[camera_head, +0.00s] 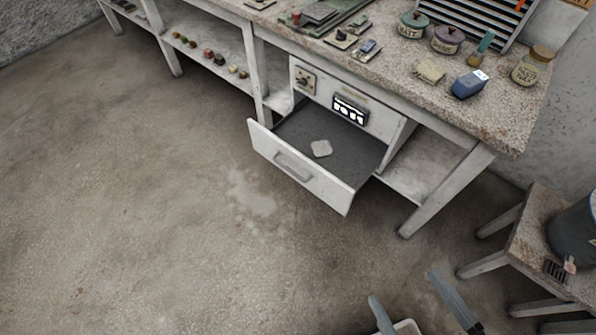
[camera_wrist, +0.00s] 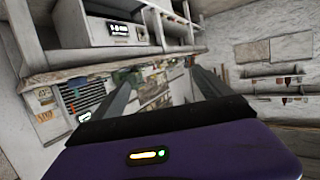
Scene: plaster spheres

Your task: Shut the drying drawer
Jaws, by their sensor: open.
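The drying drawer (camera_head: 300,172) is pulled out from under the workbench in the head view. It has a white front with a bar handle (camera_head: 292,167) and a dark floor. A small pale piece (camera_head: 321,148) lies inside it. The housing above the drawer has a lit display (camera_head: 350,110) and a dial plate (camera_head: 304,80). My gripper (camera_head: 401,287) is at the bottom of the head view, apart from the drawer, nearer to me and to its right. In the wrist view my gripper (camera_wrist: 162,70) has its two fingers spread with nothing between them. The display housing (camera_wrist: 115,30) shows there too.
The speckled bench top (camera_head: 400,82) holds jars, a blue block (camera_head: 469,84) and a louvred panel. A bench leg (camera_head: 445,190) stands right of the drawer. A stool (camera_head: 540,245) with a dark bucket (camera_head: 575,235) is at the right. The floor before the drawer is clear.

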